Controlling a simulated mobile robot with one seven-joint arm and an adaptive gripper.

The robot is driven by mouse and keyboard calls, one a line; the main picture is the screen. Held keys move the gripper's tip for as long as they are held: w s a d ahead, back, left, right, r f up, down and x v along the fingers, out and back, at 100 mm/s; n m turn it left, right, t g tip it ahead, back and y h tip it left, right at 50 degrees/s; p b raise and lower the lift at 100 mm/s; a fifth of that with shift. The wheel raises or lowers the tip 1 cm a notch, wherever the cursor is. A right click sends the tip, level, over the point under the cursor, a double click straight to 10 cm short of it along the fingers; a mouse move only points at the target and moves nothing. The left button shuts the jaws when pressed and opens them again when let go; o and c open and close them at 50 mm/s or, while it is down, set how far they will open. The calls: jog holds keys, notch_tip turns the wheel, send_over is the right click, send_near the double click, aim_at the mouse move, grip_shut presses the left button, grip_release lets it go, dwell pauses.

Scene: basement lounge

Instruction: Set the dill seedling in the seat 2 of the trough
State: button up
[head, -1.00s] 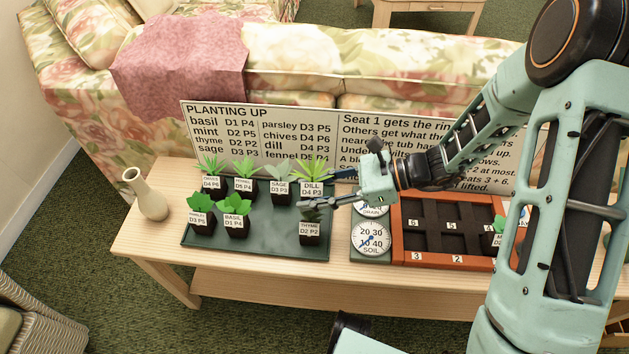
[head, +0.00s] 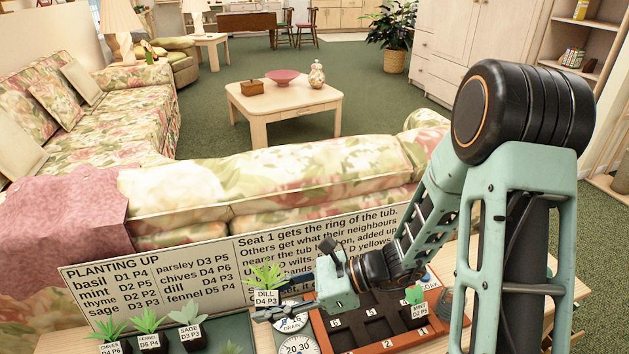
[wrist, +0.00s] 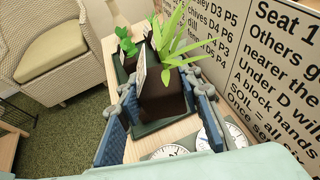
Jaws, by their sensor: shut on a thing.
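The dill seedling (head: 266,278), spiky green leaves in a dark pot with a white "DILL D4 P3" label, is held in my gripper (head: 268,308). In the wrist view the dill's pot (wrist: 163,103) sits between the two blue fingers, upright relative to them. My gripper is shut on it, raised near the drain dial, left of the trough. The trough (head: 388,345) is orange-brown with dark compartments and number tags. The compartment behind tag 2 looks dark and empty. A mint seedling (head: 416,297) stands in the trough's right part. My arm hides some of the trough.
The green tray (head: 236,327) at left holds chives (head: 110,332), fennel (head: 148,325), sage (head: 188,320) and others partly cut off. Drain and soil dials (head: 297,346) stand between tray and trough. A lettered board (head: 160,270) rises behind, before the sofa.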

jog(key=w+d+r+m+t+h, duration=0.1)
jog(key=w+d+r+m+t, duration=0.2)
jog(key=d, duration=0.5)
jog(key=w+d+r+m+t+h, duration=0.1)
jog(key=w+d+m+t, duration=0.15)
jog(key=w+d, duration=0.45)
jog(key=w+d+r+m+t, duration=0.2)
jog(key=w+d+r+t, duration=0.1)
jog(key=d, duration=0.6)
notch_tip(320, 180, up, 21)
jog(key=p, duration=2.8)
jog(key=shift+a+f, duration=0.15)
jog(key=shift+a, duration=0.25)
jog(key=shift+d+h, duration=0.1)
jog(key=shift+h, duration=0.2)
